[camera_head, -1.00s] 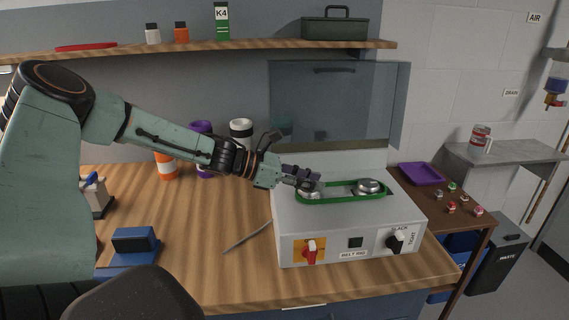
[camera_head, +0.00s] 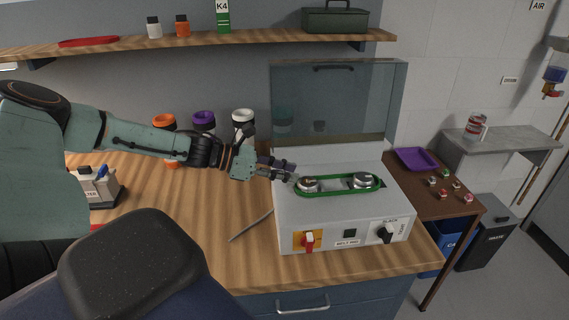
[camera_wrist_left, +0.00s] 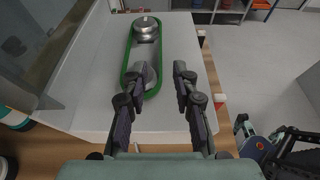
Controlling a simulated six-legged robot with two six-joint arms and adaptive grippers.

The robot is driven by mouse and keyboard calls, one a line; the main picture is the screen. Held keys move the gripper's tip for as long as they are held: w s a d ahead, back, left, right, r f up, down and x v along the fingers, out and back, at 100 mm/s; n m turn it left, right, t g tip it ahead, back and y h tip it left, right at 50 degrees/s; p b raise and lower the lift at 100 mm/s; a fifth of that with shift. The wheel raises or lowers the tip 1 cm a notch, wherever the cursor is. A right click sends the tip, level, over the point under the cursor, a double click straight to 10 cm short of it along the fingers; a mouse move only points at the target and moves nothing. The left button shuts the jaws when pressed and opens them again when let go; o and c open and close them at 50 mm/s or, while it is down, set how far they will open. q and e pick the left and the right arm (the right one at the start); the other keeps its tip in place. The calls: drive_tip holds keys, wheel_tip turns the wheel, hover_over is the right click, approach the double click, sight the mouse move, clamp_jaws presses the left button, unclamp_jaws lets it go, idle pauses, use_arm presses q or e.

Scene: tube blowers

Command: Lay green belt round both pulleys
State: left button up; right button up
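The green belt (camera_head: 338,193) is a long loop on top of the white belt rig (camera_head: 343,222). It runs round both silver pulleys, the left one (camera_head: 307,184) and the right one (camera_head: 363,180); how it sits in their grooves is too small to tell. My left gripper (camera_head: 292,170) is just left of the left pulley, clear of the belt in the head view. In the left wrist view its fingers (camera_wrist_left: 163,72) are apart with nothing between them. One finger partly hides the near pulley and the near end of the belt (camera_wrist_left: 128,60).
A clear raised guard (camera_head: 338,100) stands behind the rig. The rig's front has a red switch (camera_head: 309,240) and a black slack/tight knob (camera_head: 386,233). A thin rod (camera_head: 251,226) lies on the bench to its left. Several capped containers (camera_head: 203,122) stand at the back.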

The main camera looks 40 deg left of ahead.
use_arm(q)
drive_tip(key=d+n+g+h, duration=0.1)
drive_tip(key=d+n, duration=1.2)
drive_tip(key=s+d+f+n+g+y, duration=0.2)
drive_tip(key=s+d+f+n, duration=0.2)
drive_tip(key=d+f+n, duration=0.6)
drive_tip(key=s+d+f+n+g+y, duration=0.1)
drive_tip(key=s+f+n+g+y, duration=0.1)
drive_tip(key=s+f+n, duration=0.35)
drive_tip(key=s+f+n+g+y, duration=0.1)
drive_tip(key=s+f+n+g, duration=0.1)
drive_tip(key=s+n, duration=0.55)
drive_tip(key=s+a+f+n+g+y, duration=0.1)
drive_tip(key=s+n+g+y, duration=0.1)
drive_tip(key=s+n, duration=0.2)
drive_tip(key=s+a+f+n+g+y, duration=0.1)
drive_tip(key=s+a+f+n+y, duration=0.1)
drive_tip(key=s, duration=0.8)
drive_tip(key=shift+s+a+f+n+g+y, duration=0.25)
drive_tip(key=shift+s+n+g+y, duration=0.2)
drive_tip(key=shift+n, duration=0.75)
